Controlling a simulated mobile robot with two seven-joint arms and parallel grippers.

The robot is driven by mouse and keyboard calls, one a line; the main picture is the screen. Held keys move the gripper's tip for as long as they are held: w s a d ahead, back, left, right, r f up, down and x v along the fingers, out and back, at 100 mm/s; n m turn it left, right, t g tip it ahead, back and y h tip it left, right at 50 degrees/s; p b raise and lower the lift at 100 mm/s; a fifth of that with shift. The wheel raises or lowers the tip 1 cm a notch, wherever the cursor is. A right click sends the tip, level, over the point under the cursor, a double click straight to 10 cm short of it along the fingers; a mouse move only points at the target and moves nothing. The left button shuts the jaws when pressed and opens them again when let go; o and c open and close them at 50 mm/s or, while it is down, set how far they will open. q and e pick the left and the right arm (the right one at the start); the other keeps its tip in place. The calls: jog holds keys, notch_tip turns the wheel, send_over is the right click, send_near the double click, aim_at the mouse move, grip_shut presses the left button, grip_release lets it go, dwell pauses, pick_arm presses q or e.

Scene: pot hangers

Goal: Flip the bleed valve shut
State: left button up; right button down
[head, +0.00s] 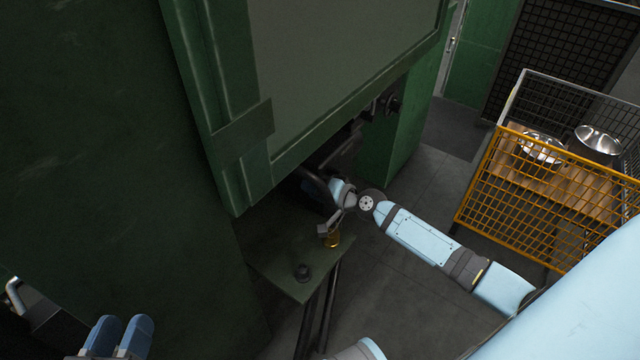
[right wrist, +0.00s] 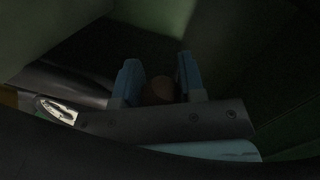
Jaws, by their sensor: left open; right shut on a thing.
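My right arm reaches in under the green cabinet (head: 310,90), and its gripper's fingertips are hidden there in the head view. In the right wrist view my right gripper (right wrist: 159,80) has its two blue fingers on either side of a dim, brownish rounded thing (right wrist: 162,88); I cannot tell whether this is part of the bleed valve. My left gripper (head: 119,328) is open and empty at the lower left.
The cabinet's lower edge hangs close over my right wrist. A yellow mesh guard (head: 545,200) stands at right, with metal bowls (head: 598,142) on a wooden top behind it. Dark floor lies between.

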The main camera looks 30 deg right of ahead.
jog(key=d+r+m, duration=0.1)
jog(key=r+m, duration=0.1)
jog(key=w+d+r+m+y, duration=0.1)
jog(key=r+m, duration=0.1)
jog(key=d+r+m+y, duration=0.1)
jog(key=r+m, duration=0.1)
jog(key=shift+w, duration=0.15)
pick_arm(q)
jog(key=r+t+p, duration=0.1)
jog(key=r, duration=0.1)
jog(key=r+t+p, duration=0.1)
jog(key=r+p, duration=0.1)
jog(key=r, duration=0.1)
jog(key=shift+s+a+n, duration=0.1)
jog(key=shift+s+n, duration=0.1)
jog(key=shift+n, duration=0.2)
pick_arm(e)
jog(key=d+m, duration=0.1)
jog(key=m, duration=0.1)
jog(key=w+d+r+m+y, duration=0.1)
jog(key=d+m, duration=0.1)
jog(key=m, duration=0.1)
jog(key=w+d+r+m+t, duration=0.1)
jog(key=d+m, duration=0.1)
jog(key=m, duration=0.1)
jog(key=shift+y, duration=0.3)
